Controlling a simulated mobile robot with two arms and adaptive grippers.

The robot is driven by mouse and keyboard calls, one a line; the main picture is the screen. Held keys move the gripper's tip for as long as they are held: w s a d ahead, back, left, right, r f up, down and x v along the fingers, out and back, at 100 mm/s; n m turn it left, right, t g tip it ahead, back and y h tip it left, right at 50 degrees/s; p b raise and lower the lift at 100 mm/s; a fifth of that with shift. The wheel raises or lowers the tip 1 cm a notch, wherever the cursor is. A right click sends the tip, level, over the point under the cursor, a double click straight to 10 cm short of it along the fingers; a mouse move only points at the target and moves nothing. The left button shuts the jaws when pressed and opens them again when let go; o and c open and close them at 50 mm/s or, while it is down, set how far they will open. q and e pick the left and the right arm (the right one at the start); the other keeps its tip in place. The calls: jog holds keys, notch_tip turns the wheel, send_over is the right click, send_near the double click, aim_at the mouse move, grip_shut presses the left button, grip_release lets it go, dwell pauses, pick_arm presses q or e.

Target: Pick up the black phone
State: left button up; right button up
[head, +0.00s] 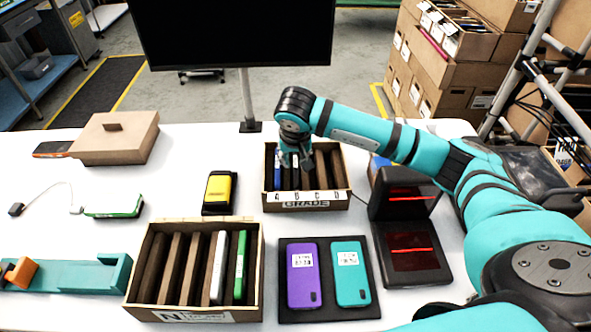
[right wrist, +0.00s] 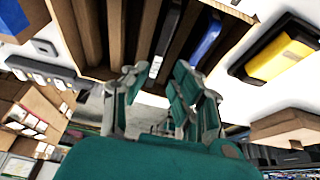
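The tilted GRADE carton (head: 308,205) stands at the back middle of the table with upright slots. A blue phone (head: 277,172) stands in its left part and also shows in the right wrist view (right wrist: 208,40). A dark phone with a white end label (right wrist: 156,64) stands in a slot beside it; I take it for the black phone. My right gripper (head: 296,160) points down over the carton and hides part of the slots. In the right wrist view its fingers (right wrist: 160,88) are apart and empty, close to the dark phone's end. My left gripper is not in view.
A front carton (head: 194,314) holds a white phone (head: 218,268) and a green one (head: 240,266). A dark tray (head: 328,314) holds purple (head: 302,275) and teal (head: 351,272) phones. A yellow-and-black device (head: 220,190) lies left of the GRADE carton; a scanner (head: 412,250) stands right.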

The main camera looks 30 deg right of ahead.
aim_at(296, 165)
jog(key=shift+w+d+f, duration=0.1)
jog(key=shift+w+f, duration=0.05)
jog(key=shift+f, duration=0.35)
jog(key=p+x, duration=0.2)
jog(key=x, duration=0.2)
jog(key=shift+w+d+f, duration=0.1)
jog(key=shift+d+f, duration=0.05)
jog(key=shift+d, duration=0.05)
jog(key=shift+w+f, duration=0.1)
jog(key=shift+f, duration=0.15)
grip_shut()
